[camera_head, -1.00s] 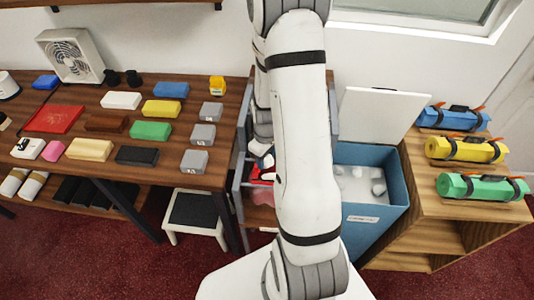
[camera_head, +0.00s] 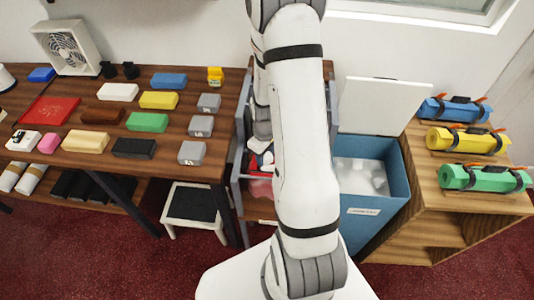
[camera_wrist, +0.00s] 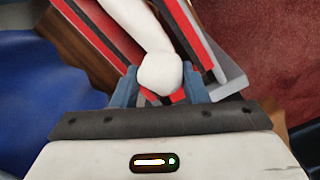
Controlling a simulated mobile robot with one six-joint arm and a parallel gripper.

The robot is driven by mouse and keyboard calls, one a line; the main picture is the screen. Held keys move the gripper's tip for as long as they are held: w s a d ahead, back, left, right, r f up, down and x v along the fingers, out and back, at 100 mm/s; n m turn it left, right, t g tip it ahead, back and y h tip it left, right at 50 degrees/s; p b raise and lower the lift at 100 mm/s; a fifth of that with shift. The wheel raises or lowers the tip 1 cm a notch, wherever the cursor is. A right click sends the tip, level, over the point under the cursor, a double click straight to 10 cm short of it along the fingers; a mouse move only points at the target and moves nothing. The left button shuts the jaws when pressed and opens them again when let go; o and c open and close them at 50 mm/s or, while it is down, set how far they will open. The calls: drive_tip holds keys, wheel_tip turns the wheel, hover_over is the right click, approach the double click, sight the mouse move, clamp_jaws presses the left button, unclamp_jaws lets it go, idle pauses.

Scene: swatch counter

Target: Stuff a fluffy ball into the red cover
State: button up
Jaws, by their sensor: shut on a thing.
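In the wrist view, my gripper (camera_wrist: 160,90) has its two blue-grey fingers closed around the rounded end of a white piece (camera_wrist: 158,72), which looks like a fluffy ball. A long white part runs up and left from it. Red and black strips lie beyond the fingers, and a small red patch shows below the white end. I cannot tell whether these belong to the red cover. In the head view, my arm hides most of the gripper area. Red, white and blue bits show beside the arm at the rack. White fluffy balls (camera_head: 360,172) lie in the blue bin (camera_head: 382,208).
The bin's white lid (camera_head: 383,105) stands raised. A wooden shelf (camera_head: 430,235) with blue, yellow and green rolls stands right. The left table holds coloured blocks, a flat red piece (camera_head: 48,110) and a fan (camera_head: 67,47).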

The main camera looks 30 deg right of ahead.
drive_tip(key=shift+f, duration=0.2)
drive_tip(key=o, duration=0.7)
drive_tip(key=shift+o, duration=0.5)
drive_tip(key=o, duration=0.5)
drive_tip(key=shift+r+p, duration=1.7)
drive_tip(key=shift+r, duration=1.4)
